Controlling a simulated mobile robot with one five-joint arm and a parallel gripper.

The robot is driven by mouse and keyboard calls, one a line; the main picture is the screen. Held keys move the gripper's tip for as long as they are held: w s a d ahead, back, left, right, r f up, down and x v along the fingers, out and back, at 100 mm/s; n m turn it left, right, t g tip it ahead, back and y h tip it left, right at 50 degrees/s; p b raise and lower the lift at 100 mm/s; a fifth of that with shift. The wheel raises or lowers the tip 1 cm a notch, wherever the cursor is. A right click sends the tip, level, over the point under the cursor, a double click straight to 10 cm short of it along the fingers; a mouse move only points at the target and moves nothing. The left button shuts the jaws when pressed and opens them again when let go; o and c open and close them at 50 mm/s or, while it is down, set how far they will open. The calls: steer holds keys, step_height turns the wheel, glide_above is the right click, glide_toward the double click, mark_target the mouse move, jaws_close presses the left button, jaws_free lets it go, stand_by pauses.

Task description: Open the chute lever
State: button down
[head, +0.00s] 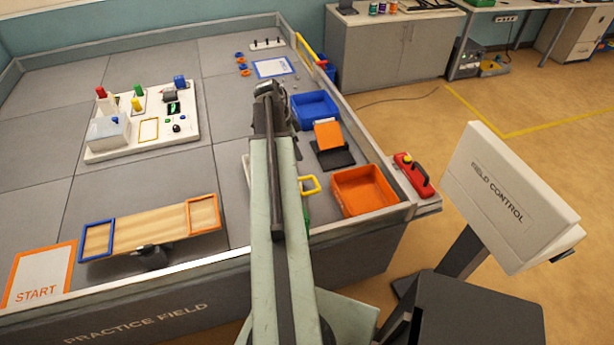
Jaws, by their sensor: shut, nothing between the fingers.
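I cannot pick out the chute lever for sure. A sloped yellow bar with a red part (311,52) stands at the far right corner of the field, above a small blue bin (328,73). An orange flap (327,134) leans up from a black base (334,157) on the right side. My gripper (267,89) is at the far end of my arm, over the field, left of the larger blue bin. It looks shut and empty, short of the yellow bar and apart from the flap. My arm hides the field below it.
A blue bin (315,106) and an orange bin (364,190) line the right side. A red box with a black handle (413,178) sits on the right edge. A white board with blocks (147,128) and a tilting plank (150,228) lie left. The field wall (150,40) bounds everything.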

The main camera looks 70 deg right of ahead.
steer(key=b+x, duration=1.2)
steer(key=x, duration=0.1)
steer(key=shift+a+f+b, duration=0.35)
steer(key=shift+a+b, duration=0.05)
steer(key=shift+a, duration=0.4)
